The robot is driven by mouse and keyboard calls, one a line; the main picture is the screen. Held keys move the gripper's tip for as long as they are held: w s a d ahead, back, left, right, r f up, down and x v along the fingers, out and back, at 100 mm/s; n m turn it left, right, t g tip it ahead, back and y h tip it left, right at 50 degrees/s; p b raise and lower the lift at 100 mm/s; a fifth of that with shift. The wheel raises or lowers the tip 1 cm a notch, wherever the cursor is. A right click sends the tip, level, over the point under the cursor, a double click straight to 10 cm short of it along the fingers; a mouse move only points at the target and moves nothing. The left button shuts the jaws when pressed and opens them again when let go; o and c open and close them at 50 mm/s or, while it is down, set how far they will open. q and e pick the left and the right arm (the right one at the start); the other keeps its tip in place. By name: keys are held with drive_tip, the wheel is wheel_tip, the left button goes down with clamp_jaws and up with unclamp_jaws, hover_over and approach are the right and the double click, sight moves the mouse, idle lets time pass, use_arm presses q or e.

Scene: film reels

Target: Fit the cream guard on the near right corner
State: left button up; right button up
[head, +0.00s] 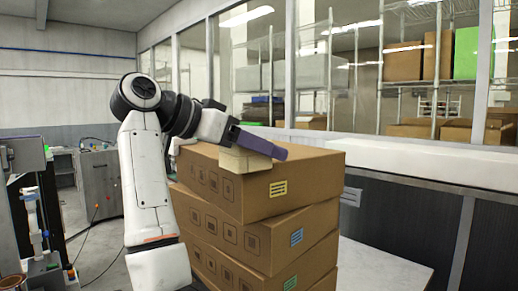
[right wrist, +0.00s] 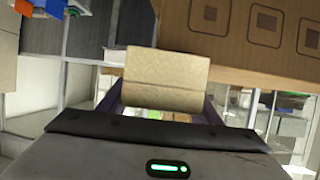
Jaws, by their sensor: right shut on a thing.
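The cream guard (head: 238,161) is held by my right gripper (head: 264,146), at the top left edge of the uppermost carton (head: 315,168) in the head view. The right wrist view shows the guard (right wrist: 165,82) as a folded block with a crease, between the two dark fingers of the gripper (right wrist: 162,108). The carton's printed side (right wrist: 240,28) shows right behind it. I cannot tell whether the guard touches the carton. The part of the corner behind the guard and fingers is hidden. My left gripper is not in view.
Several brown cartons are stacked slightly askew, with a blue label (head: 297,237) on one below. A white surface (head: 375,268) lies at the right of the stack. Windows with shelves (head: 412,85) stand behind. A grey cabinet (head: 98,184) is at the left.

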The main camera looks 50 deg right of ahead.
drive_tip(key=shift+f, duration=0.55)
drive_tip(key=shift+f, duration=0.1)
drive_tip(key=o, duration=0.7)
drive_tip(key=shift+c, duration=0.2)
drive_tip(key=o, duration=0.4)
drive_tip(key=shift+s+a, duration=0.1)
drive_tip(key=shift+s, duration=0.05)
drive_tip(key=shift+f, duration=0.1)
